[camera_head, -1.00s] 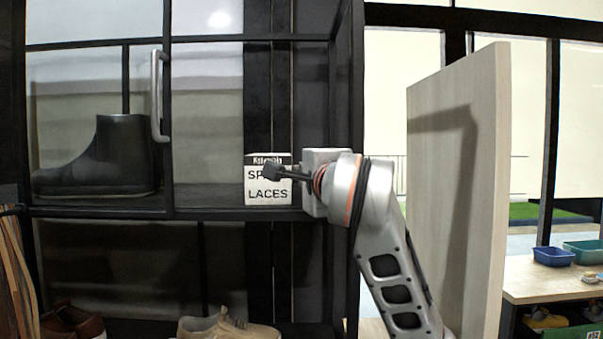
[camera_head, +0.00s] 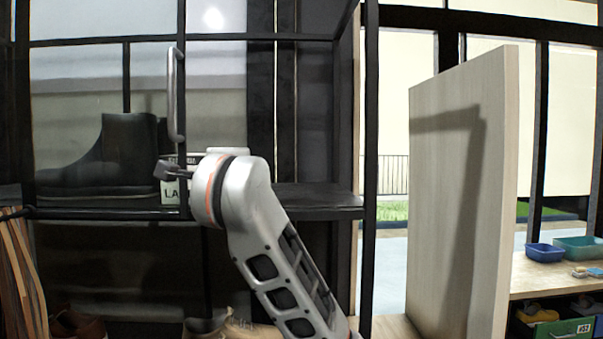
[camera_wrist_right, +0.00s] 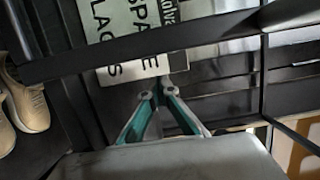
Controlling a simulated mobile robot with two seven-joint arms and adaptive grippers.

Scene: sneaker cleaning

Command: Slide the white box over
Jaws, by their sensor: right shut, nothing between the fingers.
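The white box (camera_head: 170,193) with black "SPARE LACES" lettering stands on the black shelf (camera_head: 310,197), partly behind the upright frame of the glass door. My right arm hides much of it in the head view. It also shows in the right wrist view (camera_wrist_right: 120,30), with a dark frame bar crossing in front of it. My right gripper (camera_wrist_right: 157,92) is shut and empty, its teal-sided fingertips close to the box's edge. I cannot tell if they touch. In the head view its dark tip (camera_head: 165,170) overlaps the box. My left gripper is not in view.
A dark boot (camera_head: 115,155) stands left of the box, behind the glass door with a vertical handle (camera_head: 175,95). The shelf to the right of my arm is clear. Tan shoes (camera_head: 205,325) sit below. A wooden panel (camera_head: 450,190) stands open at right.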

